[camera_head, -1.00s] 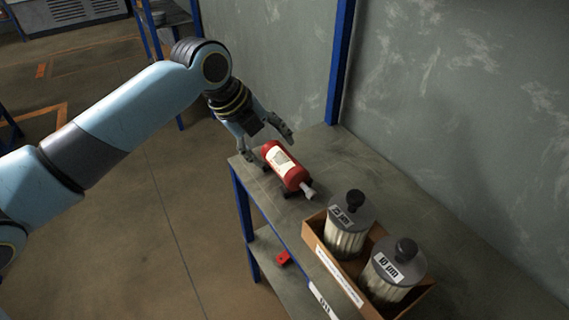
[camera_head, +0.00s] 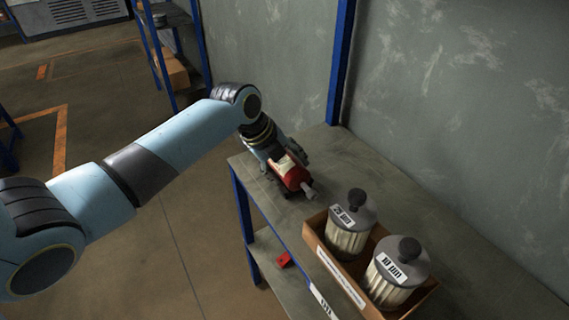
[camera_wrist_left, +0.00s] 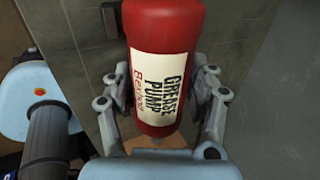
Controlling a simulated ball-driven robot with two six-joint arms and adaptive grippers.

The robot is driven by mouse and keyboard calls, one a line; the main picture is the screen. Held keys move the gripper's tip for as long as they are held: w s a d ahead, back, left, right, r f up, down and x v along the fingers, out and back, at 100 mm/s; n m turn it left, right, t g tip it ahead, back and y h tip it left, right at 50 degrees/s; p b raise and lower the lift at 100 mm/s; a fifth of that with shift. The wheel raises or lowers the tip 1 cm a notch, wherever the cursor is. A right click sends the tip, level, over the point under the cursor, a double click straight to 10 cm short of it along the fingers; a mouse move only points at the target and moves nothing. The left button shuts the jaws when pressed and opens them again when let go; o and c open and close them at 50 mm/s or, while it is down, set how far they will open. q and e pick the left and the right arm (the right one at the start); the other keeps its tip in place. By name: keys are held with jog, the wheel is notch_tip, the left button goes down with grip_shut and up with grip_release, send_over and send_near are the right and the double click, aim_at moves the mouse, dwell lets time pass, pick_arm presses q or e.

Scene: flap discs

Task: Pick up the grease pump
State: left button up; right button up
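The grease pump (camera_head: 292,178) is a red cylinder with a white label and a pale nozzle. It lies on the grey shelf top near its left end, nozzle toward the filter box. In the left wrist view the pump (camera_wrist_left: 163,20) fills the middle, its label reading "GREASE PUMP". My left gripper (camera_head: 287,165) is over the pump, and its fingers (camera_wrist_left: 161,80) stand open on both sides of the body. Whether a finger touches it is hard to tell. The gripper hides part of the pump in the head view. My right gripper is out of view.
An orange-brown box (camera_head: 345,283) with two dark-lidded filters (camera_head: 348,232) (camera_head: 395,270) stands on the shelf top (camera_head: 400,190) beyond the nozzle. A wall and blue post (camera_head: 340,70) border the back. A red item (camera_head: 284,259) lies on the lower shelf.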

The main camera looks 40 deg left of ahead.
pick_arm(q)
grip_shut()
